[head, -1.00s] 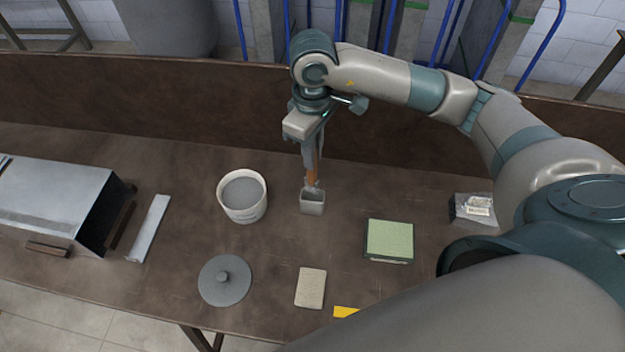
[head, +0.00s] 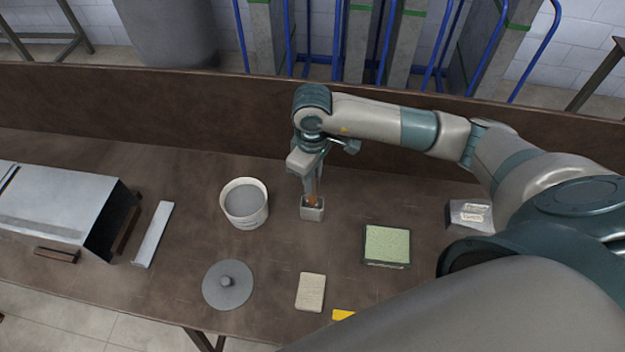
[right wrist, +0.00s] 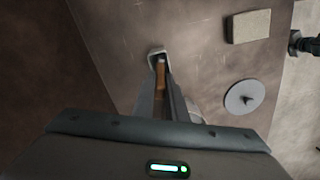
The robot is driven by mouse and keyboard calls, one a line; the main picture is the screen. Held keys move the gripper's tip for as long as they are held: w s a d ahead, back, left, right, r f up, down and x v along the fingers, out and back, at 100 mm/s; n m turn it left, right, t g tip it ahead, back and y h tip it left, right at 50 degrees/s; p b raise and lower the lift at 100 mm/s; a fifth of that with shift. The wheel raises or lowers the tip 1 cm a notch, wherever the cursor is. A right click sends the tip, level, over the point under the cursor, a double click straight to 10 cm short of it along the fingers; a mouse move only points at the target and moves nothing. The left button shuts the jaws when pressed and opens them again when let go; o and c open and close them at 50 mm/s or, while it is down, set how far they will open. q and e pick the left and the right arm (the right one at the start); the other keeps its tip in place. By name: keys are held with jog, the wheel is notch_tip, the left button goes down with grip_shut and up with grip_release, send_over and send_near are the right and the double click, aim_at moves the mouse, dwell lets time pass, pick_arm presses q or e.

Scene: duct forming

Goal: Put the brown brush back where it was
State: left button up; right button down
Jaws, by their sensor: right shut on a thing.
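The brown brush (head: 312,200) is held upright by my right gripper (head: 313,188), which is shut on its handle. The brush's lower end is down inside a small grey square holder (head: 312,213) on the table, so its bristles are hidden. In the right wrist view the brown handle (right wrist: 161,75) shows between the fingers (right wrist: 161,95), with the holder's pale rim (right wrist: 153,53) around its far end. My left gripper is not in view.
A white bucket of grey material (head: 244,204) stands just left of the holder. A grey round lid (head: 228,285), a beige block (head: 310,292) and a green-topped box (head: 387,245) lie nearer. A metal duct (head: 60,205) and a strip (head: 153,235) are at left. A raised board (head: 200,115) runs behind.

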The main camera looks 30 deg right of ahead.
jog(key=shift+f, duration=0.6)
jog(key=shift+f, duration=0.15)
jog(key=c, duration=1.8)
grip_release()
jog(key=shift+o, duration=0.2)
jog(key=shift+r, duration=0.2)
notch_tip(320, 180, up, 10)
jog(key=b, duration=0.5)
jog(key=shift+r+b, duration=0.4)
jog(key=shift+r, duration=0.55)
